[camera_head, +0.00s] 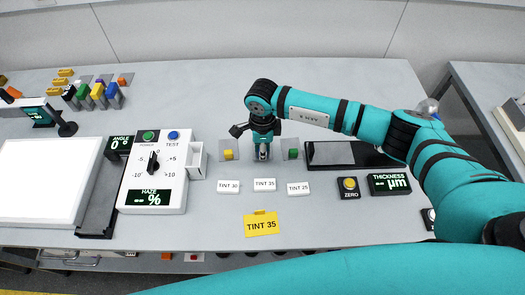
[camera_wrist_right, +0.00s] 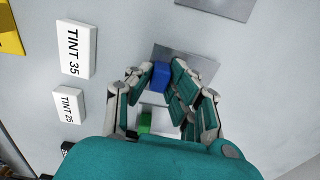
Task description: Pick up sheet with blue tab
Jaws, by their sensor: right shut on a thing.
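The blue tab (camera_wrist_right: 160,76) shows in the right wrist view between the fingertips of my right gripper (camera_wrist_right: 158,80), which is shut on it. Its grey sheet (camera_wrist_right: 190,62) extends past the fingers and is partly hidden by them. I cannot tell whether it is clear of the table. In the head view my right gripper (camera_head: 262,152) covers the blue tab, between a sheet with a yellow tab (camera_head: 228,155) and one with a green tab (camera_head: 293,154). The green tab also shows in the right wrist view (camera_wrist_right: 145,122). My left gripper is not in view.
White labels, including TINT 35 (camera_head: 265,184), lie in front of the sheets, with a yellow TINT 35 card (camera_head: 261,224) nearer. A haze meter (camera_head: 155,172) and white light panel (camera_head: 48,180) stand left. A thickness gauge (camera_head: 389,184) is right.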

